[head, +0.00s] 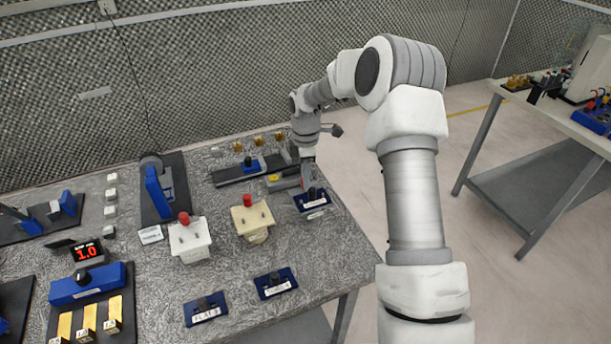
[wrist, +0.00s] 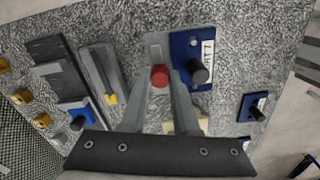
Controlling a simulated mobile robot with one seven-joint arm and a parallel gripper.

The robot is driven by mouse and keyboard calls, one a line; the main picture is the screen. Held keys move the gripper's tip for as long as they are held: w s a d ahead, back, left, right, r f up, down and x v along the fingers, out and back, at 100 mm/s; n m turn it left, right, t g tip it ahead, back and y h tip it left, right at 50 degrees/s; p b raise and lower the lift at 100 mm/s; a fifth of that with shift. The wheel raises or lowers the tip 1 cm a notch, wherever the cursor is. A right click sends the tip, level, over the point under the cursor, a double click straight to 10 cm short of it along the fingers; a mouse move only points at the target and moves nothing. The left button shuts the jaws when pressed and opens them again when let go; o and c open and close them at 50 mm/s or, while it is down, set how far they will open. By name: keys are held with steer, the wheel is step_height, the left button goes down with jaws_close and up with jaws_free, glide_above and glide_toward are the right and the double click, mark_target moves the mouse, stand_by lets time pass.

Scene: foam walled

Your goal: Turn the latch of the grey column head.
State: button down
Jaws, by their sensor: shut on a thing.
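The grey column head (wrist: 157,42) shows in the wrist view as a grey block beside a blue labelled holder. Its red latch knob (wrist: 160,72) sits between the fingertips of my gripper (wrist: 160,80). The fingers are closed in on the knob from both sides, and the gripper body hides part of what lies below. In the head view my gripper (head: 308,172) points down at the right back of the table, and it largely hides the grey head there. The latch's turn angle cannot be told.
The blue holder (wrist: 195,60) with a black knob is close beside the grey head. A cream head (head: 256,220) and a white head (head: 190,242), both with red knobs, stand to the left. A grey piece with a yellow tip (wrist: 102,75) lies nearby. Bare tabletop lies at the front right.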

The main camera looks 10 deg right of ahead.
steer(key=shift+r, duration=0.1)
steer(key=c, duration=0.7)
jaws_free()
steer(key=shift+o, duration=0.2)
step_height(320, 180, up, 17)
steer(key=shift+r, duration=0.2)
